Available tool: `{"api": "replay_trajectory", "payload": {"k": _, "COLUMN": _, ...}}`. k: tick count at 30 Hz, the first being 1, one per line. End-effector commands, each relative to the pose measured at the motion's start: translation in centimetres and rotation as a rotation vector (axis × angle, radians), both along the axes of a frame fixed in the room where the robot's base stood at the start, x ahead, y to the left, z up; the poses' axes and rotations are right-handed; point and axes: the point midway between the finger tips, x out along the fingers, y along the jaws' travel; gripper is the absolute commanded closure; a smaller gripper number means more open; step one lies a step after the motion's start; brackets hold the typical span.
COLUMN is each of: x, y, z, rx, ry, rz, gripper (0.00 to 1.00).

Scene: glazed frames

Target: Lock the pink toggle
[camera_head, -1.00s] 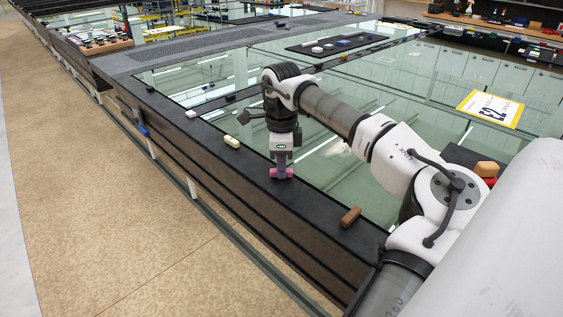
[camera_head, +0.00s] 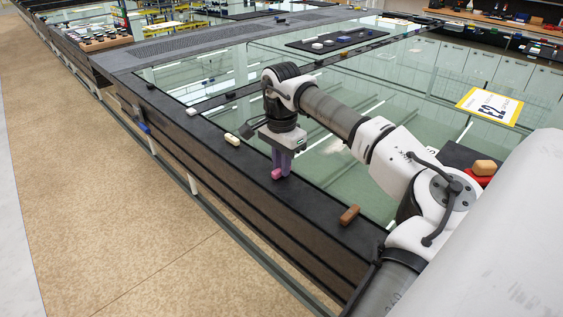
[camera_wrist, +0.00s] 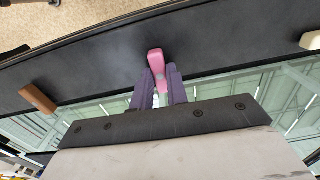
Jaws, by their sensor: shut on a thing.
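The pink toggle (camera_head: 276,174) sits on the dark rim of the glazed frame, near the rim's inner edge. My gripper (camera_head: 282,172) points down over it, its purple fingers closed around the toggle. In the wrist view the pink toggle (camera_wrist: 155,59) shows as a lever whose rounded end sticks out beyond the fingertips, across the dark rim. My gripper's two fingers (camera_wrist: 161,80) lie on either side of its narrower near part. The toggle's base is partly hidden between the fingers.
A cream toggle (camera_head: 232,139) and a brown toggle (camera_head: 349,215) sit on the same rim, to either side. A blue piece (camera_head: 144,127) is on the frame's outer side. An orange block (camera_head: 484,167) is at the right. Glass panes lie behind; open floor lies left.

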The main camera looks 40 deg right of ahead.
Motion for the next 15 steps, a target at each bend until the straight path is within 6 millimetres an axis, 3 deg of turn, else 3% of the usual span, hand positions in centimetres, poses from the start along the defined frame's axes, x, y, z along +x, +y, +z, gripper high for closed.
{"api": "replay_trajectory", "payload": {"k": 15, "x": 0.01, "y": 0.02, "z": 0.02, "rx": 0.000, "ry": 0.000, "rz": 0.054, "gripper": 1.00}}
